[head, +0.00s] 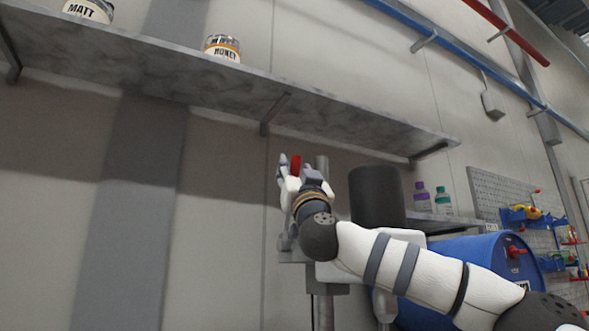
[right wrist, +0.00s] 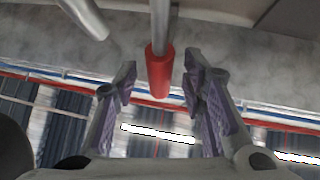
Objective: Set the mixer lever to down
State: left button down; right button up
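The mixer lever shows in the right wrist view as a metal rod with a red grip (right wrist: 160,72) at its end. In the head view its red grip (head: 296,164) shows between the fingers of my right gripper (head: 296,172). In the right wrist view my right gripper (right wrist: 160,88) is open. The red grip is between its two fingers, with a visible gap on both sides. Much of the mixer behind my right arm is hidden; a grey post and a dark cylinder (head: 376,196) stand beside the gripper. My left gripper is not in view.
A blue drum (head: 480,258) stands at the lower right. Purple (head: 420,195) and teal-capped (head: 443,200) bottles stand behind. The wall at left is bare.

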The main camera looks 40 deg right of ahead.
jog(key=shift+x, duration=0.75)
jog(key=shift+c, duration=0.3)
grip_shut()
